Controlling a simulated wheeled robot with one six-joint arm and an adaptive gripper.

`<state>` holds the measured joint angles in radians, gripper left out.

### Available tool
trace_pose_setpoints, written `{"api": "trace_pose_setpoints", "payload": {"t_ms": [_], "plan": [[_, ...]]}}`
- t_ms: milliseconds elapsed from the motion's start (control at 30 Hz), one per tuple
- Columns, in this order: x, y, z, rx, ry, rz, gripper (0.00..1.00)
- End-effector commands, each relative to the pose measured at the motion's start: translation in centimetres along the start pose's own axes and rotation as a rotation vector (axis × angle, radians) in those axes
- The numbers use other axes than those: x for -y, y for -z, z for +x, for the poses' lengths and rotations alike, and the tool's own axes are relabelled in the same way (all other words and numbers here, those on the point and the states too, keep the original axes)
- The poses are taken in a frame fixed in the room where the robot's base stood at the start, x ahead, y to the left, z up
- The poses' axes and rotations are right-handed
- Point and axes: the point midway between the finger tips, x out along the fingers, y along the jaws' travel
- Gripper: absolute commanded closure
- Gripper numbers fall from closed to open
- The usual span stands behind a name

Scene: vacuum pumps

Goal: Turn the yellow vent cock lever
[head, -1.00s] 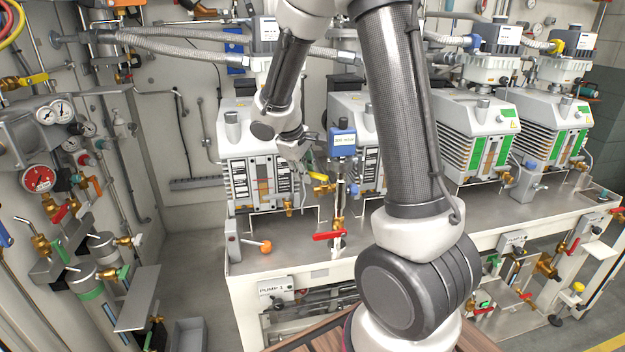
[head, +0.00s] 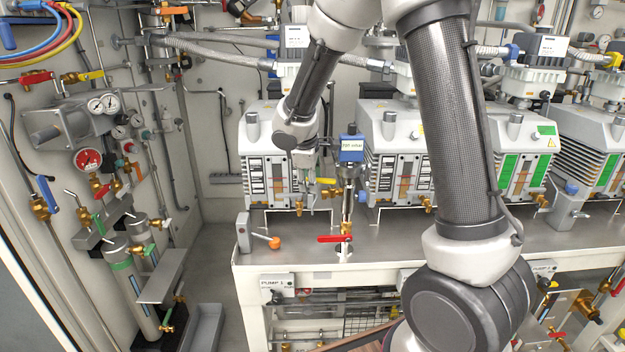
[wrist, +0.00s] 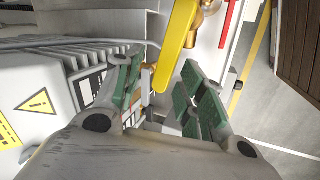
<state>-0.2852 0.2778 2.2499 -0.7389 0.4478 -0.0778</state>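The yellow vent cock lever (head: 326,181) is on a brass valve on the upright pipe under the blue-topped gauge. In the wrist view the lever (wrist: 176,45) comes down from the top, and its free end appears between my fingertips. I cannot tell whether they touch it. My gripper (head: 309,166) is just left of the lever and in front of the first pump. In the wrist view my gripper (wrist: 160,82) is open, with green-padded fingers apart on either side of the lever's end.
A red lever (head: 333,238) is lower on the same pipe. An orange-knobbed handle (head: 274,242) is on the bench (head: 300,258) to the left. The blue-topped gauge (head: 351,148) stands close to my gripper's right. Ribbed pumps (head: 391,160) line the bench behind.

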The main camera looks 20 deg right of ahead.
Motion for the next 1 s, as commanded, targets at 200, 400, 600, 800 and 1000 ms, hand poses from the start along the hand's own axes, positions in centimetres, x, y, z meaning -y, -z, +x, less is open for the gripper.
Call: {"api": "trace_pose_setpoints", "payload": {"t_ms": [200, 400, 600, 800, 1000], "plan": [[0.0, 0.0, -0.1, 0.000, -0.001, 0.001, 0.60], [-0.1, 0.1, -0.8, -0.002, -0.002, 0.001, 0.60], [-0.1, 0.0, -1.6, 0.000, -0.001, 0.001, 0.60], [0.0, 0.0, -2.0, -0.001, 0.000, 0.002, 0.60], [0.0, 0.0, -2.0, 0.000, 0.000, 0.001, 0.60]]}}
